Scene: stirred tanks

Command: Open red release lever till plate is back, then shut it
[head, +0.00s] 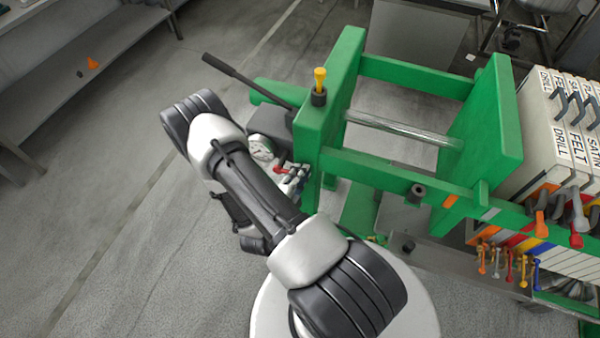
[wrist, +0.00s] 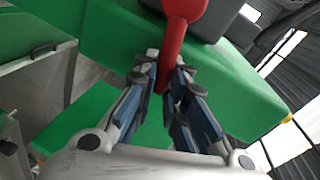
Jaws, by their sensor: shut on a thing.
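The red release lever (wrist: 175,42) shows in the wrist view as a red rod with a rounded end. My gripper (wrist: 165,82) is shut on the rod, with a fingertip on each side of it. In the head view my gripper (head: 296,178) is at the near left side of the green press frame (head: 345,95), and a bit of the red lever (head: 279,169) shows beside it. The bright steel rod (head: 405,130) runs across inside the frame to the green plate (head: 487,120) at the right. Whether the plate is fully back cannot be told.
A black pump handle (head: 245,80) sticks out to the left of the frame. A round gauge (head: 262,148) sits close to my gripper. A yellow-topped knob (head: 320,78) stands on the frame. Labelled white cases (head: 545,130) stand at the right.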

